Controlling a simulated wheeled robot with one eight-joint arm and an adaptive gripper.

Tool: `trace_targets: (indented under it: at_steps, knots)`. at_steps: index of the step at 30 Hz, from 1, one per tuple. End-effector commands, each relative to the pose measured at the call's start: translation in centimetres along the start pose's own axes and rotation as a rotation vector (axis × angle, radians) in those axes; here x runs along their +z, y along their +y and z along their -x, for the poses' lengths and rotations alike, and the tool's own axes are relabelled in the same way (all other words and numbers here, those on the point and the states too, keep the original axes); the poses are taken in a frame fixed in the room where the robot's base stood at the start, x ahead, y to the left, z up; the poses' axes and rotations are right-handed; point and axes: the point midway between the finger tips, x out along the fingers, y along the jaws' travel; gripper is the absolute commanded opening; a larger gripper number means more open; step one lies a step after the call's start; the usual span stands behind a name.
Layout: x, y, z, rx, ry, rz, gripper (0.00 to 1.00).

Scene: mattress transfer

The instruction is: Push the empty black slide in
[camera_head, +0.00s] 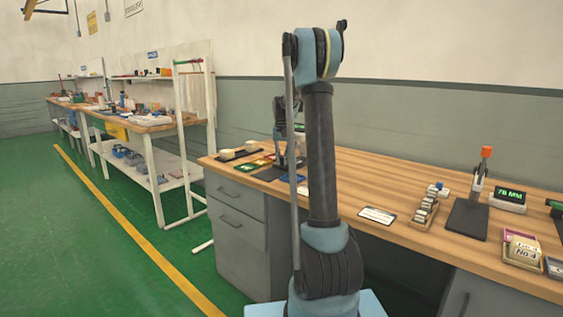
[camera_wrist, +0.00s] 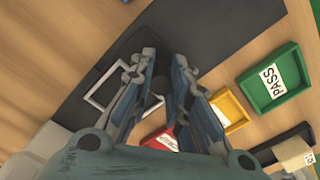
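In the wrist view my gripper (camera_wrist: 163,57) points down with its two fingers apart and nothing clearly held between them. A flat black piece (camera_wrist: 128,47), which looks like the slide, lies under and beside the left finger. A pale square frame (camera_wrist: 91,97) shows at its left end. The fingers cover part of the piece, so I cannot tell whether they touch it or how far out it is. In the head view my gripper (camera_head: 289,160) is low over the left end of the bench, partly behind my arm, and the slide cannot be made out.
A dark mat (camera_wrist: 215,35) lies under the black piece. On the bench (camera_head: 340,180), a stand with an orange top (camera_head: 486,153) is far right.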

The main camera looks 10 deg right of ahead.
Motion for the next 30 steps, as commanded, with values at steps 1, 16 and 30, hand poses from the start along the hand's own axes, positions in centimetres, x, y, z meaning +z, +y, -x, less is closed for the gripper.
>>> trace_targets:
  at_steps: [1,16,30]
  knots:
    - [0.0,-0.1,0.0,-0.001,0.001,0.001,0.36]
    - [0.3,-0.1,6.4,-0.002,0.001,0.003,0.38]
    - [-0.9,-0.3,11.0,0.002,-0.009,0.001,0.38]
